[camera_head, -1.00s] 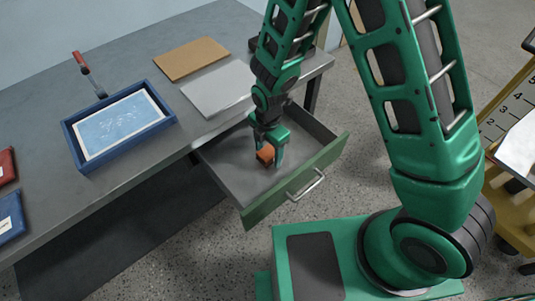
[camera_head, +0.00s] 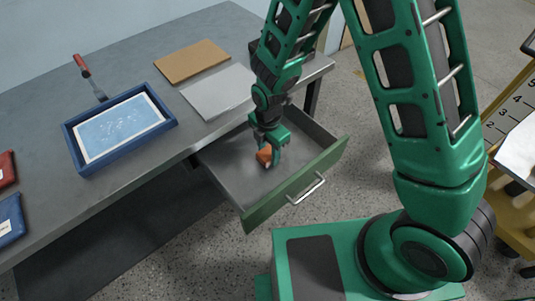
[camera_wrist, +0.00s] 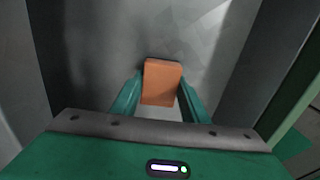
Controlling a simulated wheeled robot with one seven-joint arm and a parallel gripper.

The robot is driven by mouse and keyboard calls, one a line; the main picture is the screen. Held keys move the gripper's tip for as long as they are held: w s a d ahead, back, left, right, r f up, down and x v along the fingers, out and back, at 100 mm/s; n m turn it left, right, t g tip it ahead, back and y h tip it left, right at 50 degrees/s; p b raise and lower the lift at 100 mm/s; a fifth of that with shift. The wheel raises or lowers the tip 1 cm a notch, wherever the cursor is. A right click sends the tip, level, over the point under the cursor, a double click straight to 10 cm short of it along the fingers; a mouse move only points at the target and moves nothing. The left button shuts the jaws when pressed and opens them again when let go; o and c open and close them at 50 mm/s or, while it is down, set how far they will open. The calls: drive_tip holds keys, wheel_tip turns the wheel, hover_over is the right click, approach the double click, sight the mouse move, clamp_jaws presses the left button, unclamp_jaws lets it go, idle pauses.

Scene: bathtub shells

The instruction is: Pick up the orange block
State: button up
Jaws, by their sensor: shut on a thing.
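The orange block (camera_head: 264,155) is between the fingers of my gripper (camera_head: 268,157), over the open drawer (camera_head: 228,172) of the grey table. In the wrist view the orange block (camera_wrist: 162,82) sits between the two green fingertips of my gripper (camera_wrist: 160,92), which are shut on it. The block's far part sticks out beyond the fingertips. The drawer's grey floor shows behind it; I cannot tell exactly how high the block is above that floor.
The drawer's green front (camera_head: 296,186) with its metal handle (camera_head: 305,188) faces the open floor. On the table (camera_head: 140,60) are a blue-framed tray (camera_head: 72,140), a scraper with a red handle (camera_head: 82,65), a brown board (camera_head: 192,58) and a grey sheet (camera_head: 219,90).

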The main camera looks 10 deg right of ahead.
wheel_tip(320, 180, up, 3)
drive_tip(key=shift+f, duration=0.1)
drive_tip(key=s+a+r, duration=0.7)
drive_tip(key=s+a, duration=0.1)
drive_tip(key=shift+a, duration=0.25)
drive_tip(key=shift+f, duration=0.1)
